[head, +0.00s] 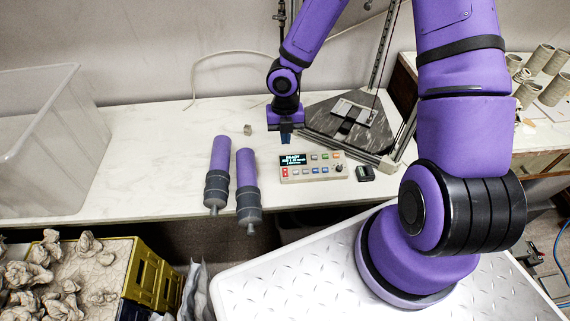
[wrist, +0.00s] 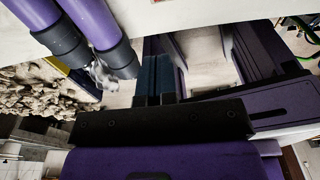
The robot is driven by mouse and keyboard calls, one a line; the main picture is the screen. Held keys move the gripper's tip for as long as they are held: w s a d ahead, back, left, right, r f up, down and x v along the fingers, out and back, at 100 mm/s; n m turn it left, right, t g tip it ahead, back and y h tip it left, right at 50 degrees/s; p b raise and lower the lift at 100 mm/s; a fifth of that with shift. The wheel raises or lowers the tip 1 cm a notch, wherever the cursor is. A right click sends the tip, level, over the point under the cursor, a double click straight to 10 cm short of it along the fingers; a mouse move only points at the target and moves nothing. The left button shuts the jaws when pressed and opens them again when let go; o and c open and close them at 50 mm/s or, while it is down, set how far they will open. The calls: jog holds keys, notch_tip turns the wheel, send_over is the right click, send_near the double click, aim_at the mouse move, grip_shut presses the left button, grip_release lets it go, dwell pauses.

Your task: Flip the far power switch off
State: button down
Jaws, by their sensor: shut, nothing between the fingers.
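My gripper (head: 286,137) hangs above the white worktop, left of the dark triangular machine base, with its dark blue fingers pointing down. In the wrist view its two fingers (wrist: 153,88) are together with nothing between them. A beige control box (head: 318,180) with a lit display, several small buttons and a knob lies on the worktop, nearer than my gripper and apart from it. Small red controls (head: 285,171) show at its left end. A small dark block (head: 363,174) lies right of the box. I cannot tell which part is the far power switch, or its position.
Two purple and grey cylinders (head: 218,160) (head: 247,170) lie left of the control box. The triangular machine base (head: 325,118) and its posts stand behind on the right. A clear bin (head: 75,150) is at left. The worktop between bin and cylinders is free.

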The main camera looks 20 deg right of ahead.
send_over(285, 170)
jog(key=s, duration=0.2)
jog(key=f, duration=0.9)
jog(key=shift+w+a+f, duration=0.15)
jog(key=shift+a+f, duration=0.15)
jog(key=f, duration=0.2)
jog(key=w+f, duration=0.1)
jog(key=shift+w+d, duration=0.1)
jog(key=shift+d, duration=0.15)
jog(key=shift+w+f, duration=0.25)
jog(key=shift+f, duration=0.2)
jog(key=shift+w+d+f, duration=0.15)
jog(key=shift+w+f, duration=0.1)
jog(key=shift+f, duration=0.15)
jog(key=shift+s, duration=0.15)
jog(key=shift+s+a+r, duration=0.1)
jog(key=shift+s+a, duration=0.15)
jog(key=shift+s, duration=0.4)
